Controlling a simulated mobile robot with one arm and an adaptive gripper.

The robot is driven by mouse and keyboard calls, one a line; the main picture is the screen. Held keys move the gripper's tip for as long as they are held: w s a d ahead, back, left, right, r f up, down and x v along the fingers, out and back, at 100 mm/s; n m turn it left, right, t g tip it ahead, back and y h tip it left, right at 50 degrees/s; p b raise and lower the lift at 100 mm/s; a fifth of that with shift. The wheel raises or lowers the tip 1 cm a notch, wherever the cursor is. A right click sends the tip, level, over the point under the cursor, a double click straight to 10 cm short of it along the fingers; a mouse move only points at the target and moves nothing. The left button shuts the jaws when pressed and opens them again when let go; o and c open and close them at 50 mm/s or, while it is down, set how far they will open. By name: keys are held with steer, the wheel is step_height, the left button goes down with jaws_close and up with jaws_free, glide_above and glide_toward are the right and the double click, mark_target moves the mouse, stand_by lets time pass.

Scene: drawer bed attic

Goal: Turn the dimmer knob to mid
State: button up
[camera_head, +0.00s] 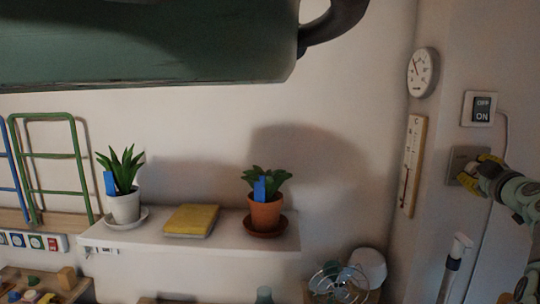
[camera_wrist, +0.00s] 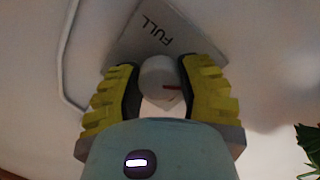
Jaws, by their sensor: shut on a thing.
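The dimmer is a grey wall plate (camera_head: 459,161) on the right wall, below an OFF/ON switch. In the wrist view its plate (camera_wrist: 186,30) carries the word FULL. A round white knob (camera_wrist: 160,76) with a red mark stands out from the plate. My gripper (camera_head: 470,172) is at the plate. In the wrist view my gripper's yellow fingers (camera_wrist: 158,90) sit on either side of the knob and are closed on it. The red mark shows at the knob's right side. Other labels on the plate are hidden or not readable.
The OFF/ON switch (camera_head: 479,108) is just above. A thermometer (camera_head: 412,166) and a round dial (camera_head: 422,72) hang to the left. A white shelf (camera_head: 170,235) holds potted plants. A large green object (camera_head: 140,45) fills the upper left.

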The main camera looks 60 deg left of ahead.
steer(key=m+b, duration=0.4)
steer(key=shift+d+f, duration=0.1)
steer(key=shift+f, duration=0.3)
steer(key=m+b, duration=0.2)
steer(key=m, duration=0.2)
steer(key=shift+r+g, duration=0.15)
steer(key=shift+g, duration=0.25)
steer(key=m+b, duration=0.1)
steer(key=m, duration=0.3)
steer(key=shift+g, duration=0.3)
steer(key=m, duration=0.3)
steer(key=shift+r+m+p, duration=0.2)
steer(key=shift+m+p, duration=0.1)
steer(key=shift+p, duration=0.05)
steer(key=m+p, duration=0.2)
steer(key=m, duration=0.2)
steer(key=shift+y, duration=0.4)
steer(key=m+p, duration=0.2)
steer(key=m, duration=0.2)
steer(key=shift+r+g, duration=0.15)
steer(key=shift+g, duration=0.15)
steer(key=m+p, duration=0.1)
steer(key=m, duration=0.1)
steer(key=m+p, duration=0.2)
steer(key=shift+s+a+r+m+y, duration=0.1)
steer(key=shift+a+m+y, duration=0.1)
steer(key=shift+m+y, duration=0.15)
steer(key=shift+m+p, duration=0.9)
steer(key=shift+m, duration=1.05)
